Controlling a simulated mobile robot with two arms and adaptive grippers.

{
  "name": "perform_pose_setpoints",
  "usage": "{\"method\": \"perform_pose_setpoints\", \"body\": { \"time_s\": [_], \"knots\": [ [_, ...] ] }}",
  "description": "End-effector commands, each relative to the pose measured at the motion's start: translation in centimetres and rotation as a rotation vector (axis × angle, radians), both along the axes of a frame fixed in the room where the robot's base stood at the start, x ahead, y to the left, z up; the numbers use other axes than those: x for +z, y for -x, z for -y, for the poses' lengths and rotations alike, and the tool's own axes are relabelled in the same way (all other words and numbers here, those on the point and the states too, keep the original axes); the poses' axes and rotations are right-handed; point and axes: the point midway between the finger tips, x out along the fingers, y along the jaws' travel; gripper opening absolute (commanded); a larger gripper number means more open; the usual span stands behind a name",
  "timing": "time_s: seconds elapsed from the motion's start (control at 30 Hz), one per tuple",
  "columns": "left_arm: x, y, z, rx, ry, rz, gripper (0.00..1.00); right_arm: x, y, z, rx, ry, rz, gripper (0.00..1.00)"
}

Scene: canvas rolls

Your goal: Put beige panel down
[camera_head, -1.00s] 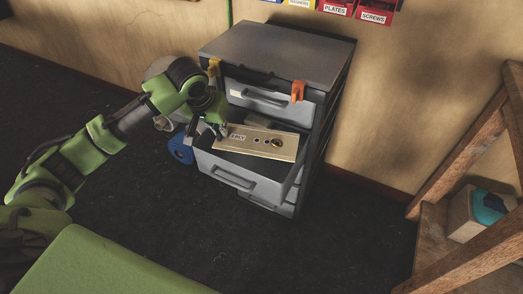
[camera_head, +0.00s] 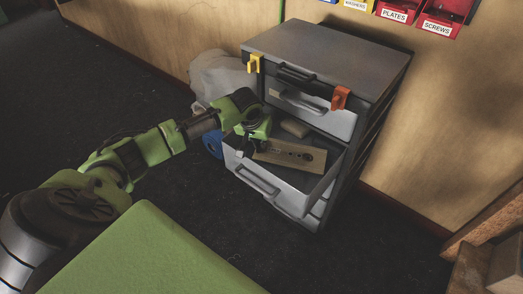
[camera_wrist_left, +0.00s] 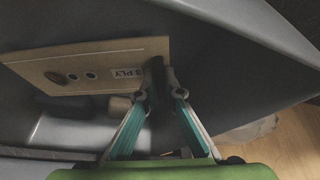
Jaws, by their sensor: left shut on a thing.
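The beige panel (camera_head: 290,154) is a flat rectangular board with several holes. It is inside the open drawer (camera_head: 258,180) of the grey cabinet, tilted, in the head view. In the left wrist view the panel (camera_wrist_left: 100,62) has a white "3 PLY" label near its right end. My left gripper (camera_wrist_left: 160,75) is shut on that end, its fingertips at the panel's edge. In the head view my left gripper (camera_head: 248,147) reaches over the drawer's left side. Whether the panel touches the drawer floor is unclear. My right gripper is not in view.
The grey cabinet (camera_head: 330,50) stands against the wooden wall, with yellow (camera_head: 254,63) and orange (camera_head: 340,97) clips on its front. A small beige block (camera_head: 295,128) lies in the drawer. A blue roll (camera_head: 212,144) and a whitish bag (camera_head: 220,75) are to its left.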

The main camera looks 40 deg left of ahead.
Motion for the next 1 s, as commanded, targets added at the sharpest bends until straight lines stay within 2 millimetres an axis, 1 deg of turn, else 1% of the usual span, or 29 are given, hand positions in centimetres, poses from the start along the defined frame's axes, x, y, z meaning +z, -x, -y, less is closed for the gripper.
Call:
{"method": "perform_pose_setpoints", "body": {
  "time_s": [0.03,0.1,0.2,0.3,0.6,0.63,0.7,1.0],
  "knots": [
    [-1.1,0.1,0.0,0.000,0.000,-0.003,0.00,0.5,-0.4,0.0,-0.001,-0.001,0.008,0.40],
    [-2.0,0.1,0.0,0.000,0.000,-0.002,0.00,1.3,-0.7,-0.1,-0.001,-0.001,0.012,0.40],
    [-2.8,0.0,0.0,0.000,0.000,0.000,0.00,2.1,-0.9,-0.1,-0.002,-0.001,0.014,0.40],
    [-3.0,0.0,0.0,0.000,0.000,0.001,0.00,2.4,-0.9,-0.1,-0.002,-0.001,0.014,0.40],
    [-3.2,0.0,0.0,0.000,0.000,-0.001,0.00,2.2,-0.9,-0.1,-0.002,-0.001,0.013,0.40],
    [-3.2,0.0,0.0,0.000,-0.001,-0.001,0.10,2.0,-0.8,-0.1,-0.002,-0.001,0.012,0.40],
    [-3.2,0.0,0.0,0.000,-0.001,-0.001,0.25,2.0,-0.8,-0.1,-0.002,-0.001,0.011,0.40],
    [-3.2,0.0,0.0,0.000,0.000,0.000,0.25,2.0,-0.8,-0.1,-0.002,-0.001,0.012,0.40]
  ]
}}
